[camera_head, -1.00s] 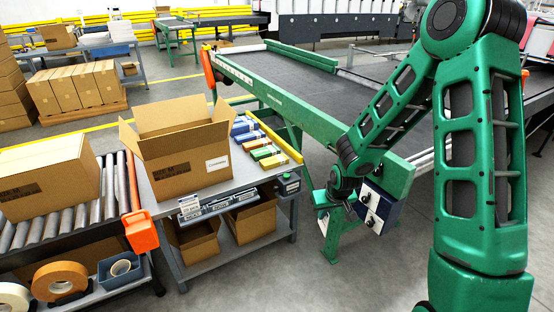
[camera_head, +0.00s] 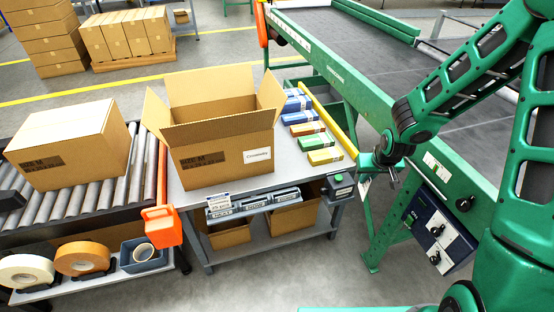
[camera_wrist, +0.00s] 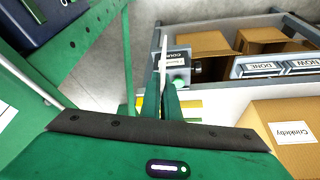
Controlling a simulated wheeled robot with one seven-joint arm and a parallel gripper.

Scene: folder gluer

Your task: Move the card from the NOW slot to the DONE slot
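My gripper (camera_wrist: 162,88) is shut on a thin white card (camera_wrist: 163,52), seen nearly edge-on between the fingers in the wrist view. In the head view my gripper (camera_head: 380,172) is right of the table, and a small pale piece of the card (camera_head: 364,187) shows beside it. The wrist view is upside down and shows the DONE slot (camera_wrist: 262,70) and the NOW slot (camera_wrist: 304,65) side by side on the table's front edge. In the head view DONE (camera_head: 286,194) is rightmost and NOW (camera_head: 255,203) is in the middle. No card stands in either.
Another white card stands in the left slot (camera_head: 220,201). A counter box (camera_head: 341,186) is at the table's front right corner. An open carton (camera_head: 222,155) and several coloured small boxes (camera_head: 304,129) are on the table. The green machine (camera_head: 345,95) stands close on the right.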

